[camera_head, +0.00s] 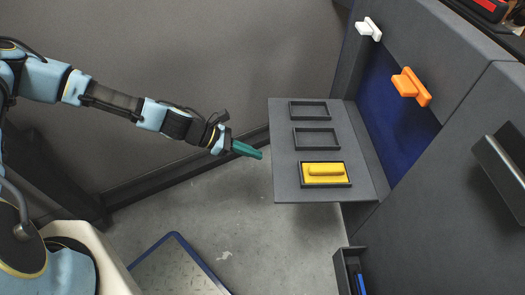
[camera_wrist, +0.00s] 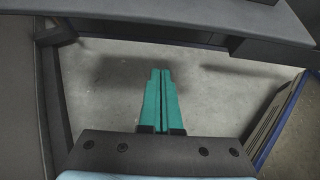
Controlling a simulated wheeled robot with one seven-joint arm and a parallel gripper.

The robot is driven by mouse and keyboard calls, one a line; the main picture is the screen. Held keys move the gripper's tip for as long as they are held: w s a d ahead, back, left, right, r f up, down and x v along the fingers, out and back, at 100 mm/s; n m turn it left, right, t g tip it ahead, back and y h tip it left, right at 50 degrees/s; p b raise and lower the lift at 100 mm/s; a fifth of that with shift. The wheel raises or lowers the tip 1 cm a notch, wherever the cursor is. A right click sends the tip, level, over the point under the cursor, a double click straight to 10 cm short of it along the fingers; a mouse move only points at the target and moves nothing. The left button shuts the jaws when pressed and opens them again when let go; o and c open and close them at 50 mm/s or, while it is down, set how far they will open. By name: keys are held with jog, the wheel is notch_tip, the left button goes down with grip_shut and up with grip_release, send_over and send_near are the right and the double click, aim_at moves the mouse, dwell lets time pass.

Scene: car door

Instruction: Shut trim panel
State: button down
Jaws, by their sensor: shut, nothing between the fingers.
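The trim panel (camera_head: 290,185) is a dark grey flap that stands open, folded down and roughly level in front of the blue recess (camera_head: 391,108) of the grey unit. On its face are two empty black frames and a third frame holding a yellow block with a handle (camera_head: 326,173). My gripper (camera_head: 260,154), with teal fingers, is shut and empty just left of the panel, apart from it. In the wrist view the closed fingers (camera_wrist: 161,72) point over the floor, and a grey edge, probably the panel's, crosses the top.
A dark handle (camera_head: 500,165) juts out at right. An open bin (camera_head: 347,272) is below the panel. A blue-edged platform (camera_head: 172,268) lies below my arm. Floor left of the panel is clear.

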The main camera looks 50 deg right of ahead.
jog(key=b+x, duration=0.2)
jog(key=x, duration=0.7)
jog(key=shift+s+d+r, duration=0.1)
jog(key=shift+r, duration=0.9)
jog(key=shift+s+d+r, duration=0.1)
jog(key=shift+r, duration=0.95)
jog(key=shift+w+r+p, duration=0.1)
jog(key=shift+r+p, duration=0.55)
jog(key=shift+p, duration=0.45)
